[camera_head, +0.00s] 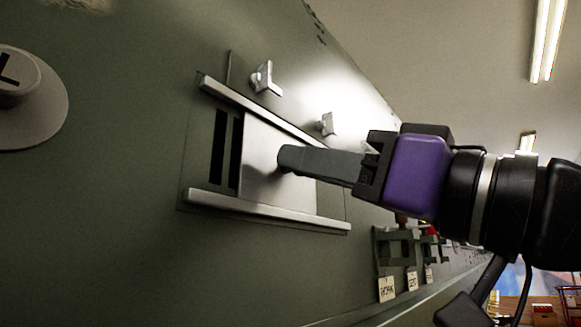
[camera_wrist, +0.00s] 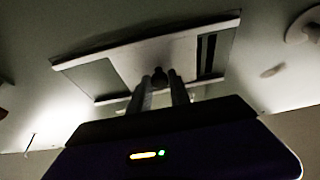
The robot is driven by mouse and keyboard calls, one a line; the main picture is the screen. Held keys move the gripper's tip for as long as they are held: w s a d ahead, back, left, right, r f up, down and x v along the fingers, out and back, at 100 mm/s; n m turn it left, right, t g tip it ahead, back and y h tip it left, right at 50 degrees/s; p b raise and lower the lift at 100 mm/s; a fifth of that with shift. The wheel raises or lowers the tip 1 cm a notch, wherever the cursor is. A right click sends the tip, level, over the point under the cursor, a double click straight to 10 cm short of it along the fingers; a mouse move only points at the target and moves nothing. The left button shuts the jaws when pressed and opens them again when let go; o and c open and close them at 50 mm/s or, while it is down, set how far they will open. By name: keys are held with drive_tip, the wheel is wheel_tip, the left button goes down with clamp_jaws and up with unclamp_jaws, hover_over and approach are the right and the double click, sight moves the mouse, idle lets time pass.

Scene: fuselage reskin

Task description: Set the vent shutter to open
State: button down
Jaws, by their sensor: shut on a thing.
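The vent shutter (camera_head: 262,153) is a pale sliding plate between two light rails on the green wall panel. Dark vent slots (camera_head: 227,150) show uncovered at its left in the head view. In the wrist view the shutter (camera_wrist: 132,66) has the slots (camera_wrist: 207,54) at its right and a bare recess at its left. My gripper (camera_head: 285,158) reaches in from the right and is shut on the shutter's dark knob (camera_wrist: 160,75). In the head view the fingers hide most of the knob.
Two small metal brackets (camera_head: 264,77) stick out of the panel above the upper rail (camera_head: 262,107). A round white knob with a dark mark (camera_head: 32,100) is at the far left. Labelled holders (camera_head: 393,247) sit low on the right, near a ledge.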

drive_tip(key=w+d, duration=0.5)
drive_tip(key=w, duration=0.1)
drive_tip(key=shift+r, duration=0.1)
drive_tip(key=c, duration=1.2)
unclamp_jaws()
drive_tip(key=shift+w, duration=0.1)
drive_tip(key=shift+c, duration=0.2)
drive_tip(key=b+v, duration=0.2)
drive_tip(key=v, duration=0.6)
drive_tip(key=shift+b, duration=0.3)
drive_tip(key=shift+a, duration=0.1)
